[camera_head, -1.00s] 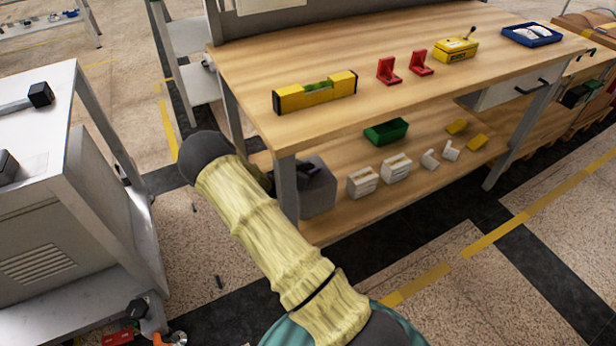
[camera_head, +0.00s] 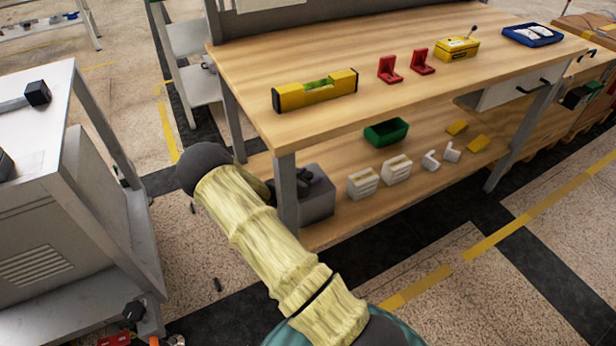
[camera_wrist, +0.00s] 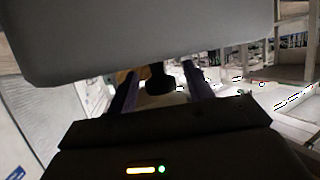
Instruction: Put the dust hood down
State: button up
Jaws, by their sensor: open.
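The dust hood, a grey box (camera_head: 318,203), stands at the left end of the bench's lower shelf (camera_head: 345,222), partly behind the front-left bench leg. In the wrist view its grey body (camera_wrist: 150,35) fills the top of the picture, with a black knob (camera_wrist: 160,79) at its edge. My gripper (camera_wrist: 160,84) is open, one finger on either side of the knob; I cannot tell whether they touch it. In the head view dark gripper parts show just over the hood, and my yellow-sleeved arm and the leg hide much of them.
The bench top (camera_head: 420,95) above carries a yellow level (camera_head: 315,92) and red brackets (camera_head: 390,70). A grey cabinet (camera_head: 40,200) stands left of my arm.

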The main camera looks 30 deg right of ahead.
jog(key=p+v, duration=0.2)
jog(key=v, duration=0.5)
jog(key=shift+a+r+p, duration=0.1)
jog(key=shift+r+p, duration=0.15)
jog(key=shift+p, duration=0.1)
jog(key=shift+a, duration=0.1)
jog(key=shift+a+f, duration=0.1)
